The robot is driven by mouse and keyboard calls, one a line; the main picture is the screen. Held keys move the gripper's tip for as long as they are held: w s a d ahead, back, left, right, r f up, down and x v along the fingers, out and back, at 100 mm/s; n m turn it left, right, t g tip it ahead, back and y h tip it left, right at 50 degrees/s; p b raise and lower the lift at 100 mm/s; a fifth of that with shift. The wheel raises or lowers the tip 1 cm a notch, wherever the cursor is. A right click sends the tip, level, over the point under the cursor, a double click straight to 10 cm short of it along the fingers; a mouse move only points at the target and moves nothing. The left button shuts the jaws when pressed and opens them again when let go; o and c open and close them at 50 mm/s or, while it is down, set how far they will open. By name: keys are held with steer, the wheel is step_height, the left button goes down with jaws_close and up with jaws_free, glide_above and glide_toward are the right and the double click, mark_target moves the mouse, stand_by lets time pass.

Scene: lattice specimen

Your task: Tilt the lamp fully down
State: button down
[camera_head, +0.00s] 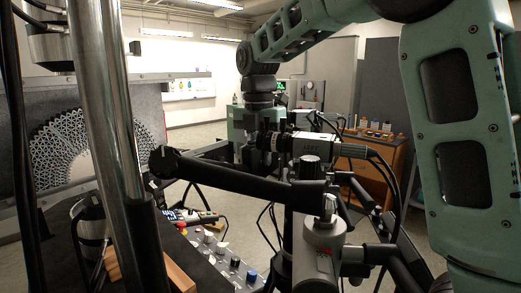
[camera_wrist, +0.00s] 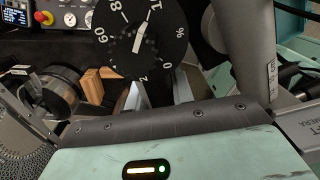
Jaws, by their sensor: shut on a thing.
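My gripper (camera_head: 267,148) is at the centre of the head view, below the teal wrist and close to the left end of a white camera. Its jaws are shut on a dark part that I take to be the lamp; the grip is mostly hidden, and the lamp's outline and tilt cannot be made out.
The white camera (camera_head: 312,145) is just right of my gripper. A thick black arm (camera_head: 235,184) crosses below. A steel column (camera_head: 105,100) and a patterned lattice disc (camera_head: 75,150) stand at left. A control panel (camera_head: 225,262) lies below; cables hang at right.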

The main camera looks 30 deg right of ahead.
steer(key=shift+w+r+g+h+p, duration=0.15)
steer(key=shift+g+h+p, duration=0.25)
steer(key=shift+p, duration=1.05)
steer(key=shift+w+r+g+h+p, duration=0.15)
steer(key=shift+g+p, duration=0.45)
steer(key=shift+p, duration=0.85)
steer(key=shift+s+a+f+p, duration=0.1)
steer(key=shift+p, duration=0.55)
steer(key=shift+f+g, duration=0.2)
steer(key=shift+g, duration=0.1)
steer(key=shift+r+h+p, duration=0.2)
steer(key=shift+h+p, duration=0.15)
steer(key=shift+p, duration=0.5)
steer(key=shift+f+g+p, duration=0.15)
steer(key=shift+g+p, duration=0.25)
steer(key=shift+f, duration=0.1)
steer(key=c, duration=1.1)
jaws_free()
